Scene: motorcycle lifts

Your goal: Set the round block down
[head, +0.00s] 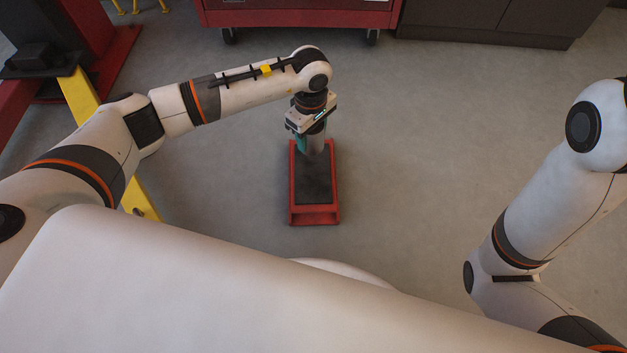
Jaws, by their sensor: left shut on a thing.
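My left gripper (308,143) points down over a low red stand with a dark top (314,188). It is shut on the round block (317,146), a small pale grey piece that shows just under the wrist. Much of the block is hidden by the gripper. I cannot tell whether the block's underside touches the stand's dark top or hangs above it. My right gripper is out of the picture; only my right arm shows at the right.
A red wheeled cabinet (300,14) and dark cupboards (490,20) stand along the back. At the left are a yellow beam (80,95) and a red and black lift part (105,60). Grey floor around the red stand is clear, especially to its right.

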